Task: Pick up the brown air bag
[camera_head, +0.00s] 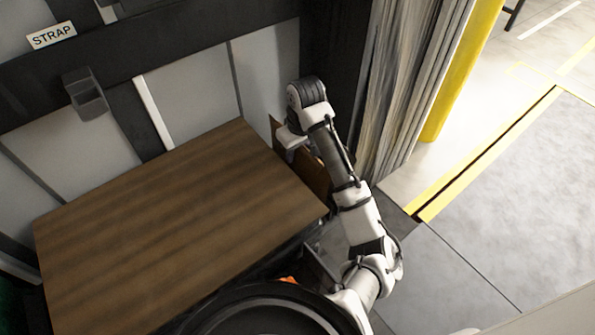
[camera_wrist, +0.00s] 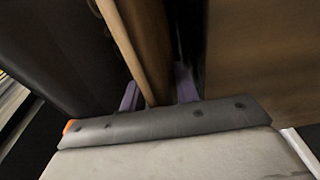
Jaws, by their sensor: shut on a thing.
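The brown air bag (camera_head: 309,172) stands on edge as a flat brown sheet beside the right side of the wooden-topped table, partly hidden behind my arm. In the wrist view the bag (camera_wrist: 150,45) runs up between my two purple-grey fingers. My gripper (camera_head: 289,140) is at the bag's upper far part in the head view, its tips mostly hidden. In the wrist view my gripper (camera_wrist: 160,92) is shut on the bag, one finger on each side. The bag's lower part is out of sight.
The wooden table top (camera_head: 165,235) is bare and lies close left of the bag. A grey curtain (camera_head: 405,90) and a yellow post (camera_head: 462,70) stand to the right. A wall with a STRAP sign (camera_head: 51,35) and a small grey holder (camera_head: 86,95) is behind. Open floor lies at right.

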